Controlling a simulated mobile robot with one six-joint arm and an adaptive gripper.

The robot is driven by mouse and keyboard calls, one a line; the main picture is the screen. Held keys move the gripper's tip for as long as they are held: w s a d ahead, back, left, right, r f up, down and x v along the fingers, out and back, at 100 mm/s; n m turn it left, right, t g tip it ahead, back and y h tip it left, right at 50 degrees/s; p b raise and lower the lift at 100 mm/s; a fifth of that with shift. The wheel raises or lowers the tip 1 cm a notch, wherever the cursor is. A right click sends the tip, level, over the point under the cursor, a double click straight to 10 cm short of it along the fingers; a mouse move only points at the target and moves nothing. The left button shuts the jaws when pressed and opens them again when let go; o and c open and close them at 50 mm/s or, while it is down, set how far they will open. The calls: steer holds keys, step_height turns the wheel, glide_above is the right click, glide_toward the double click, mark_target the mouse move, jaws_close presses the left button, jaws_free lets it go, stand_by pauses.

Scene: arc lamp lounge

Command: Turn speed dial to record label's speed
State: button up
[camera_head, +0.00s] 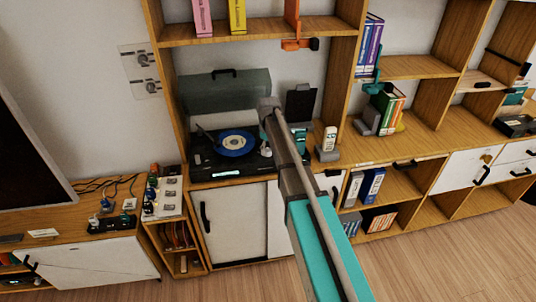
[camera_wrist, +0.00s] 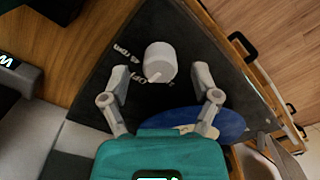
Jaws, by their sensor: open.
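The turntable (camera_head: 208,172) stands in the shelf bay with its clear lid (camera_head: 225,92) raised. A blue record (camera_head: 236,143) with a pale centre lies on it; the label's text is too small to read. In the wrist view, the light grey speed dial (camera_wrist: 160,60) stands on the dark deck, with "45 rpm" and "OFF" printed beside it. Another marking is partly hidden. The dial's pointer ridge faces the lower part of the picture. My gripper (camera_wrist: 155,86) is open, its fingers at either side below the dial, apparently apart from it. The blue record (camera_wrist: 185,122) shows partly behind the gripper.
A white handset (camera_head: 329,138) stands on the counter right of the turntable. A dark upright panel (camera_head: 300,104) is behind my arm. Shelf uprights bound the bay. A power strip (camera_head: 112,223) and cables lie on the low cabinet at left. The wooden floor in front is clear.

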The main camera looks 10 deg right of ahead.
steer(key=shift+f+b, duration=0.3)
steer(key=shift+f, duration=0.25)
jaws_close()
